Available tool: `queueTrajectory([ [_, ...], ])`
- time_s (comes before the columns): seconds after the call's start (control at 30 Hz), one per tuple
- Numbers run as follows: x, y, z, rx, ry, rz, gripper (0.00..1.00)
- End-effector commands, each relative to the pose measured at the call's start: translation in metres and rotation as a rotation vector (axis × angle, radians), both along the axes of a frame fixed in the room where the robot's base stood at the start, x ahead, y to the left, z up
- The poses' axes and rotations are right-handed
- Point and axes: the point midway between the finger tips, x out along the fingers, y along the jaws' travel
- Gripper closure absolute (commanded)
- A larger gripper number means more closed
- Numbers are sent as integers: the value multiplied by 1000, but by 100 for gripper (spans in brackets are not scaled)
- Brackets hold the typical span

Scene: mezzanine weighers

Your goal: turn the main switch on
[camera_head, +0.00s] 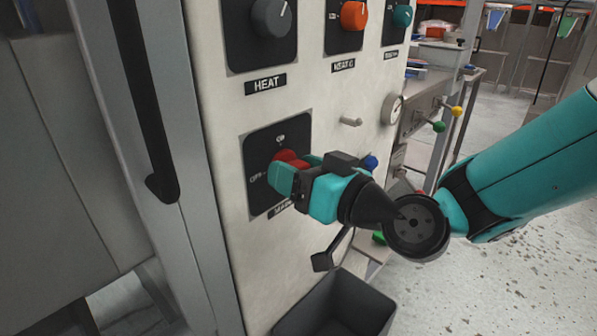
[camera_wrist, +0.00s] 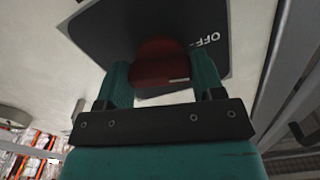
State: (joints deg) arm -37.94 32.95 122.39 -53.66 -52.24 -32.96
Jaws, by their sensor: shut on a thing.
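The main switch is a red rotary knob (camera_head: 291,158) on a dark square plate (camera_head: 262,146) low on the pale panel. The plate carries ON at its top and OFF at its left, and a label partly hidden below it. My gripper (camera_head: 284,176) reaches in from the right and is shut on the red knob. In the wrist view the red knob (camera_wrist: 159,62) sits between my two teal fingers, with OFF printed to its right. My gripper hides much of the knob in the head view, so I cannot tell clearly which way it points.
Above are a grey HEAT knob (camera_head: 271,16), an orange knob (camera_head: 354,15) and a teal knob (camera_head: 402,16). A small peg (camera_head: 350,121) and a gauge (camera_head: 393,109) stand out to the right. A black lever (camera_head: 325,260) and dark bin (camera_head: 337,305) are below. Open floor lies right.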

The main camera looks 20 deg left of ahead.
Motion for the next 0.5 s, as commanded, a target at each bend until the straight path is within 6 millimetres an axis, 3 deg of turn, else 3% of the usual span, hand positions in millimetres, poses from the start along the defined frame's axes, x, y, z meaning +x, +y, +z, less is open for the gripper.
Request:
queueTrajectory([
  [0.5,0,0,1,187,453,-2,62],
])
